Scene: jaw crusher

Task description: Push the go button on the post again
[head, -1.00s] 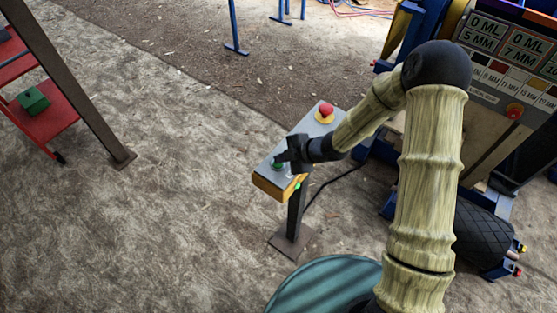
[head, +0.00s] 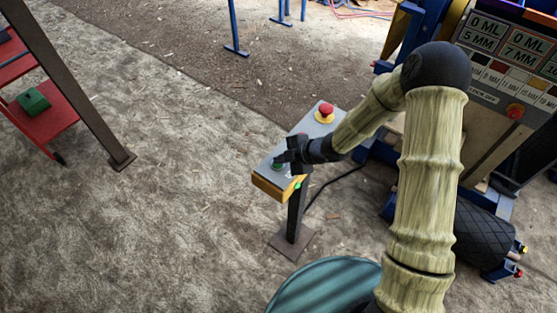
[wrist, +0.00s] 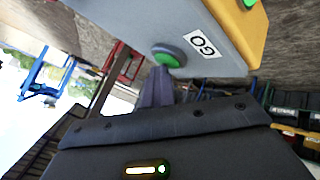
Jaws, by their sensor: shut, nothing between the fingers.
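The go button (wrist: 172,53) is a green round button on the grey top of the control box (wrist: 216,18), beside a white GO label (wrist: 203,45). In the head view the box (head: 296,150) stands on a dark post (head: 295,212), and my gripper (head: 280,160) mostly hides the green button. My gripper is shut and empty. In the wrist view its dark fingertips (wrist: 160,74) point at the button's near edge. I cannot tell whether they touch it or stand slightly off.
A red stop button (head: 325,110) on a yellow base sits at the box's far end. A green light (head: 298,185) shows on the box's yellow side. The blue crusher frame stands right. A red shelf (head: 50,130) with a green block (head: 33,101) is left. Open ground lies between.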

